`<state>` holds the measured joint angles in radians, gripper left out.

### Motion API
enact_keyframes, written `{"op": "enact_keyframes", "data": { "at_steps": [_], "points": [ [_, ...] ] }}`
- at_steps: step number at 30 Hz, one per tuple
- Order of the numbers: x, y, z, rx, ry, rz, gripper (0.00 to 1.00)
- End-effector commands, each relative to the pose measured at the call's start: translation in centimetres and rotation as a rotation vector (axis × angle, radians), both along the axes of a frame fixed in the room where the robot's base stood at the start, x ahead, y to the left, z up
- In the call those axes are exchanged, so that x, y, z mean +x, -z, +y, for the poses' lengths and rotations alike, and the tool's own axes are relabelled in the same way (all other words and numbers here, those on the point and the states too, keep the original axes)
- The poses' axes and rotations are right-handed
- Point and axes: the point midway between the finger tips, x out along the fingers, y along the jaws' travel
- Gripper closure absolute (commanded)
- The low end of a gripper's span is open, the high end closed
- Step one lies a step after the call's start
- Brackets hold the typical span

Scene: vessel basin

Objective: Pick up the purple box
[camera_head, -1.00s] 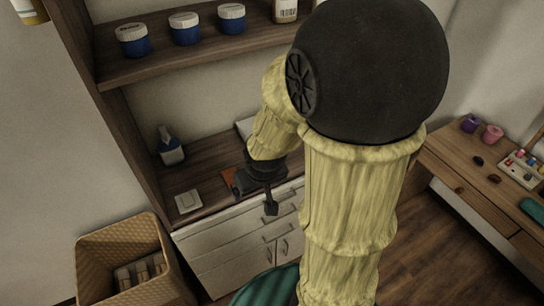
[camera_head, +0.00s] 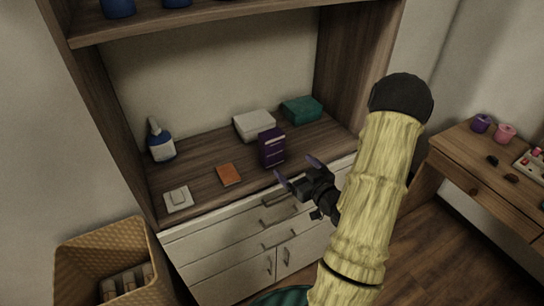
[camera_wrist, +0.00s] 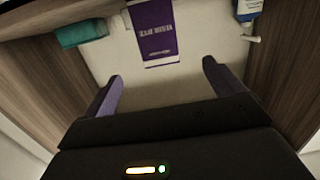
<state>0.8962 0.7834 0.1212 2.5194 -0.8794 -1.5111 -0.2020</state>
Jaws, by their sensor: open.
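The purple box (camera_head: 271,148) stands upright on the wooden counter of the cabinet, in front of a white box. In the wrist view the purple box (camera_wrist: 154,34) shows at the top centre with pale lettering, beyond the fingertips. My gripper (camera_head: 298,169) is open and empty, in front of and a little to the right of the box at the counter's front edge. In the wrist view its two purple-grey fingers (camera_wrist: 162,72) are spread wide, with a gap between them and the box.
A white box (camera_head: 254,124) and a teal box (camera_head: 302,110) stand behind it. A shelf (camera_head: 200,20) overhangs the counter.

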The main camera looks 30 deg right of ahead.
Motion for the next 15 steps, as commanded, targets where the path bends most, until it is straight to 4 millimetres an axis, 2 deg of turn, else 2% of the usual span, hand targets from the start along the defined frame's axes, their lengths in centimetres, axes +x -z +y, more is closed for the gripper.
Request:
{"op": "enact_keyframes", "data": {
  "at_steps": [1,5,15],
  "points": [
    [-0.43,0.46,-0.53,0.018,0.01,-0.038,0.06],
    [-0.88,0.03,-0.97,0.035,0.017,-0.091,0.06],
    [-0.66,-0.18,-0.96,0.033,0.016,-0.092,0.06]
  ]
}}
